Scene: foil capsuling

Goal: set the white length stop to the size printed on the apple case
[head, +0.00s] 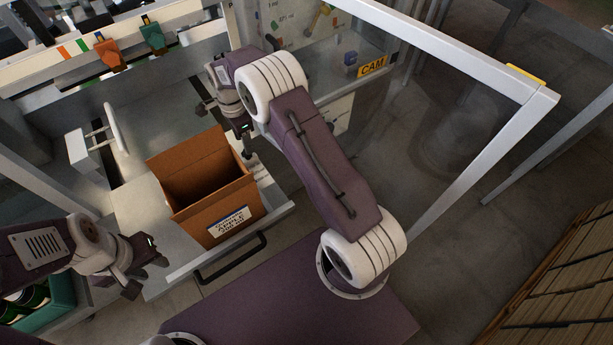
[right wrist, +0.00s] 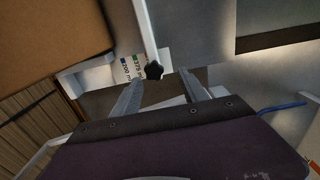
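The apple case (head: 190,205) is an open cardboard box on the bench. Its white label (head: 228,223) reads APPLE, with a size line too small for me to read surely. In the right wrist view, a white bar (right wrist: 143,22), which looks like the length stop, carries a black star knob (right wrist: 154,71). Printed size marks (right wrist: 131,68) lie beside it, a green 375 and a blue 200. My right gripper (head: 227,131) is open behind the case; its fingers (right wrist: 160,91) straddle the knob's line, with no grip visible. My left gripper (head: 144,277) is open and empty, left of the case.
A white plate on rods (head: 115,128) stands left of the case. A drawer handle (head: 232,258) is at the bench front. A teal crate of bottles (head: 48,305) is at lower left. Orange (head: 109,55) and green (head: 152,36) pieces sit on the back rail.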

